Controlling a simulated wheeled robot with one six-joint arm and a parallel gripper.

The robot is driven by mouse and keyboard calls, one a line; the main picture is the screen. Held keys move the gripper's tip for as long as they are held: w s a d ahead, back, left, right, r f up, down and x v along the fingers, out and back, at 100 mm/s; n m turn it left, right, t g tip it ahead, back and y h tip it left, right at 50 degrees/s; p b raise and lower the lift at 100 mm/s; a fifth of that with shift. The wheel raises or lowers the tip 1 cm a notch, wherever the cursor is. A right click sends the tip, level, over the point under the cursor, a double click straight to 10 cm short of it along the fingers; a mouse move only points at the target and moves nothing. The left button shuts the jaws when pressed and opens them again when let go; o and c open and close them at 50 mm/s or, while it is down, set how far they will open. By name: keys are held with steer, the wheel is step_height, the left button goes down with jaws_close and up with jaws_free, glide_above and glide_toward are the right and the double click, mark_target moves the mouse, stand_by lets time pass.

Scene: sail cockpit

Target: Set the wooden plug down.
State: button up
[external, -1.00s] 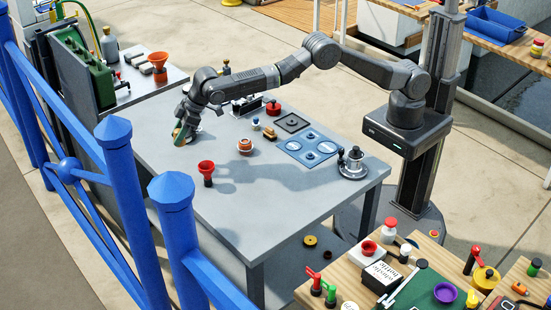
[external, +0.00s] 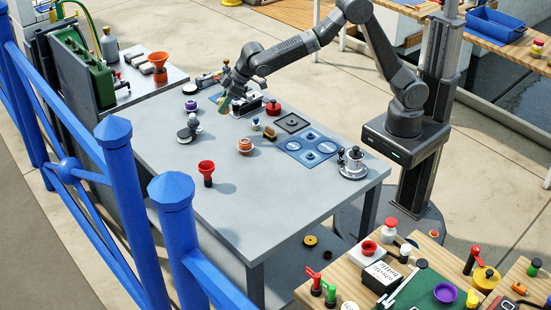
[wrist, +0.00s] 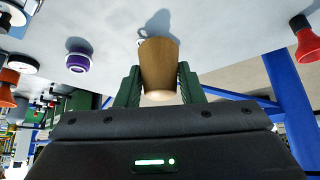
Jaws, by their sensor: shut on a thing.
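The wooden plug (wrist: 159,65) is a tan, tapered piece held between the green finger pads of my gripper (wrist: 159,84) in the wrist view. My gripper is shut on its sides.
A red funnel-shaped piece (external: 206,170) and an orange-brown fitting (external: 244,146) stand forward on the table. A dark fitting (external: 187,131) is to the left. Blue mat (external: 308,147), red-topped piece (external: 273,107) and silver fitting (external: 352,163) are to the right. The front is clear.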

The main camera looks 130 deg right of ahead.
steer(key=shift+s+f, duration=0.3)
steer(key=shift+s, duration=0.05)
step_height(320, 180, down, 9)
steer(key=shift+f+p, duration=0.2)
steer(key=shift+p, duration=0.25)
steer(key=shift+f, duration=0.1)
steer(key=shift+f, duration=0.15)
steer(key=o, duration=1)
steer(key=shift+r, duration=0.3)
steer(key=b+v, duration=0.1)
steer(key=v, duration=1.1)
